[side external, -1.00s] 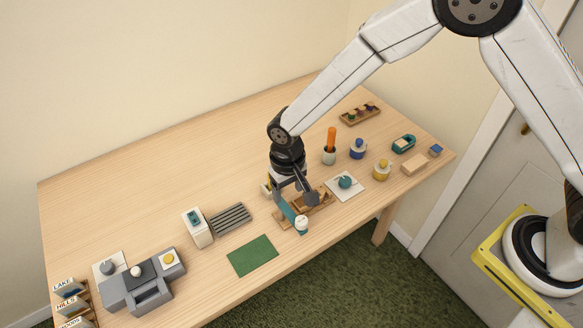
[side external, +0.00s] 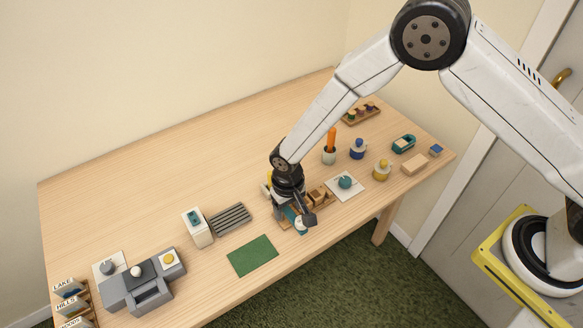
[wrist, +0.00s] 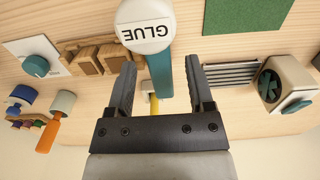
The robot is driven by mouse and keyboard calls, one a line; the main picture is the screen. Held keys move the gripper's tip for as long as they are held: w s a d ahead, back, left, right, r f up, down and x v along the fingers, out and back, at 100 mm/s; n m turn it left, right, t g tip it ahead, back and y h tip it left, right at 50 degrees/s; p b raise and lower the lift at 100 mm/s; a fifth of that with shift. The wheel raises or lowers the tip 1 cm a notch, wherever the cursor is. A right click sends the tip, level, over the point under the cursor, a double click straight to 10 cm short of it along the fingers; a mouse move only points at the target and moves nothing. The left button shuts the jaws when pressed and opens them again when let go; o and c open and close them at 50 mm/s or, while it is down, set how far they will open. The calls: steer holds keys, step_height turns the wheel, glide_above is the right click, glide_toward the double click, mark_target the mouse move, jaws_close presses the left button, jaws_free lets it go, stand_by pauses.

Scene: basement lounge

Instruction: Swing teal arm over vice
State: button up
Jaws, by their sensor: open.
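The teal arm (wrist: 160,72) runs between the two open fingers of my gripper (wrist: 163,80) in the wrist view, with a gap to the fingers. A round white end marked GLUE (wrist: 144,25) sits at its near end. A yellow part (wrist: 153,103) shows at its far end, partly hidden by my gripper. In the side view my gripper (side external: 297,217) is low at the teal arm and hides most of it; the white glue end (side external: 301,226) shows in front. The wooden vice (side external: 320,198) with blocks is just right of my gripper; it also shows in the wrist view (wrist: 88,62).
A white plate with a teal knob (side external: 345,182) lies right of the vice. A grey slatted rack (side external: 231,218) and a white box (side external: 197,228) stand to the left. A green mat (side external: 252,256) lies front left. The back left tabletop is clear.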

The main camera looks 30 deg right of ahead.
jaws_close()
stand_by(1.4)
